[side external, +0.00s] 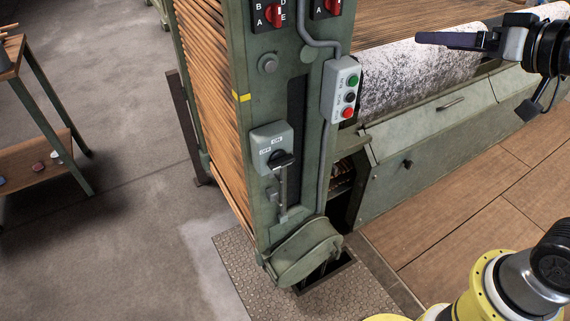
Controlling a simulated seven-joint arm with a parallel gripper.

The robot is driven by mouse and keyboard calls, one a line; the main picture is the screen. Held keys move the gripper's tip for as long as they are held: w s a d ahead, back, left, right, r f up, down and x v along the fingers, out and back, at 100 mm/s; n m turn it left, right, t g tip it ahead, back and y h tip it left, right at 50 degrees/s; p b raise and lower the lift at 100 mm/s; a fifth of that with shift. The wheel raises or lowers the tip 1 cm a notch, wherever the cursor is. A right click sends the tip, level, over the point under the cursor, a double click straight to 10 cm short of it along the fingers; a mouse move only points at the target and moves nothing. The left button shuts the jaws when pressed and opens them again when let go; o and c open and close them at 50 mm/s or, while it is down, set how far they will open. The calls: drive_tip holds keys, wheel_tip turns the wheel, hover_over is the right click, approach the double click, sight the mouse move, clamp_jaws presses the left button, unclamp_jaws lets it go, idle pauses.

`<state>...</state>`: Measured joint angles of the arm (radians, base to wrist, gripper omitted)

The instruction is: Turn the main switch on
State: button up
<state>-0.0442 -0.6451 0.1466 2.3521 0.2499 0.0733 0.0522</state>
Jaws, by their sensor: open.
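The main switch (271,146) appears to be the grey box on the front of the green machine post, left of centre. It has two small pale labels and a black handle (281,160) at its lower right. The labels are too small to read surely, so I cannot tell the switch's setting. A thin metal rod hangs below the handle. My gripper (472,77) is at the upper right, in front of the speckled roller. Its dark fingers are spread wide and empty. It is well apart from the switch, to its right and higher in the picture.
A push-button box (341,90) with green, black and red buttons sits right of the switch, with grey conduit. Red selector knobs (273,15) are above. A hinged green cover (304,250) is below. A roller (415,75) and green panels fill the right. A small table (45,110) stands left.

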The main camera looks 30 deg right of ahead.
drive_tip(key=w+a+m+t+h, duration=0.2)
drive_tip(key=w+m+t, duration=0.15)
drive_tip(key=w, duration=0.85)
drive_tip(key=n+y, duration=0.1)
drive_tip(key=n, duration=0.5)
approach(284, 163)
drive_tip(key=shift+t, duration=0.25)
drive_tip(key=w, duration=0.9)
drive_tip(key=shift+w+f, duration=0.2)
drive_tip(key=shift+f, duration=0.05)
drive_tip(key=c, duration=1.1)
